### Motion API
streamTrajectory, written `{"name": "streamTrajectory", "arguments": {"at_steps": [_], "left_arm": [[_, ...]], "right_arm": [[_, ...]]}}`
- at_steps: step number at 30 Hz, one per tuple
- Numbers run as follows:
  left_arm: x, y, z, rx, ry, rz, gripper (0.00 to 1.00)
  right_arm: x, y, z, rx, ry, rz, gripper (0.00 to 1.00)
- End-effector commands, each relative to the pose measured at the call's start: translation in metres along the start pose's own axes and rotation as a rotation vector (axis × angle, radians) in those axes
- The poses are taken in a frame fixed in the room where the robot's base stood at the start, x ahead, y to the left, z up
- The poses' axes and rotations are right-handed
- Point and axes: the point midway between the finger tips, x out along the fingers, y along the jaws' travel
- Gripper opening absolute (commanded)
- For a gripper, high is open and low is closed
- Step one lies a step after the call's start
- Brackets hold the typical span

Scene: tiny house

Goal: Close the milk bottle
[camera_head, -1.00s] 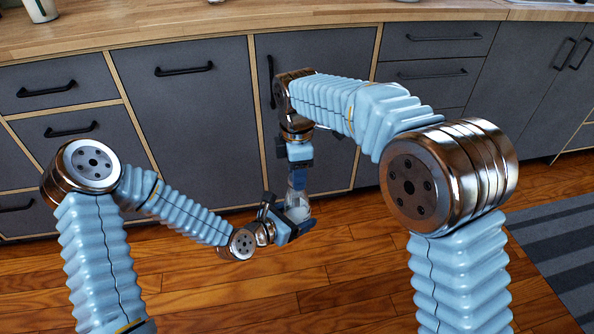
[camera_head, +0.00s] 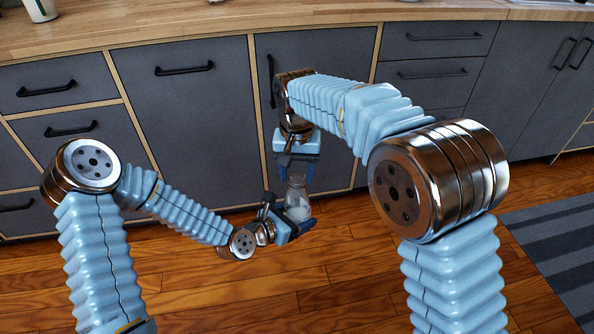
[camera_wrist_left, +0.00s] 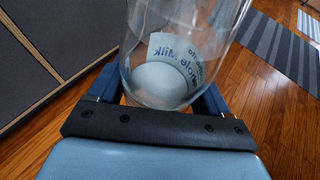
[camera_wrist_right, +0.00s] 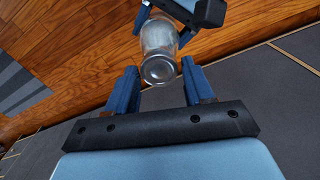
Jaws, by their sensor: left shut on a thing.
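The milk bottle (camera_head: 297,200) is clear glass with white milk low inside. It stands about upright in my left gripper (camera_head: 288,228), in front of the cabinets. In the left wrist view the bottle (camera_wrist_left: 165,82), with its "Whole Milk" label, is between the blue fingers. My right gripper (camera_head: 297,170) points down just above the bottle's top. In the right wrist view its fingers are apart and empty, and the bottle's round top (camera_wrist_right: 159,69) lies just beyond their tips. I cannot tell whether a separate lid sits on that top.
Grey cabinets (camera_head: 195,130) with black handles stand behind the arms, under a wooden counter (camera_head: 250,18). A striped rug (camera_head: 560,245) lies at the right. The wooden floor (camera_head: 330,290) below the grippers is clear.

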Motion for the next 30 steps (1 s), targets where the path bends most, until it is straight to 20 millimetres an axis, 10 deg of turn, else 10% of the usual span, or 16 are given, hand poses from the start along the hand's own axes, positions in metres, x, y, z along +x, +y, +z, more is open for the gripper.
{"name": "streamTrajectory", "arguments": {"at_steps": [14, 30], "left_arm": [[0.000, 0.000, 0.001, 0.000, -0.003, 0.001, 0.00], [0.000, 0.000, 0.001, 0.000, -0.003, 0.001, 0.00]], "right_arm": [[-0.004, 0.000, 0.000, -0.002, -0.001, 0.000, 0.74], [-0.101, 0.000, -0.001, -0.001, 0.001, -0.001, 0.74]]}}
